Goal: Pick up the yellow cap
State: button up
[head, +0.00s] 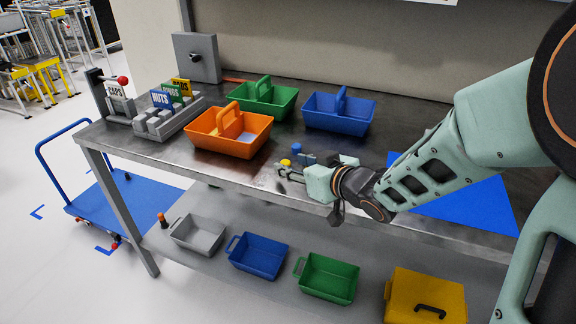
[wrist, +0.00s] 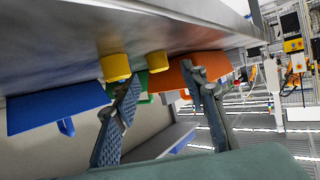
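A small yellow cap (head: 285,163) shows near the front edge of the workbench in the head view, right by my fingertips. In the wrist view, where the scene appears upside down, one yellow piece (wrist: 157,61) lies between the directions of my two fingers. A second yellow piece (wrist: 115,67) lies left of it, beside the left finger. I cannot tell which of them is the one in the head view. My gripper (head: 293,168) is low over the bench, with its fingers (wrist: 162,78) spread and nothing seen between them. Whether a finger touches a cap is unclear.
A blue cap (head: 297,147) stands just behind the yellow one. Orange (head: 213,146), green (head: 262,105) and blue (head: 328,122) carriers stand behind and left. A labelled rack (head: 165,127) is at the far left. A blue mat (head: 480,205) lies under my arm.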

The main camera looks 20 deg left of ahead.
aim_at(286, 162)
jog(key=x, duration=0.4)
jog(key=shift+f+b, duration=0.1)
jog(key=shift+b, duration=0.3)
jog(key=c, duration=0.9)
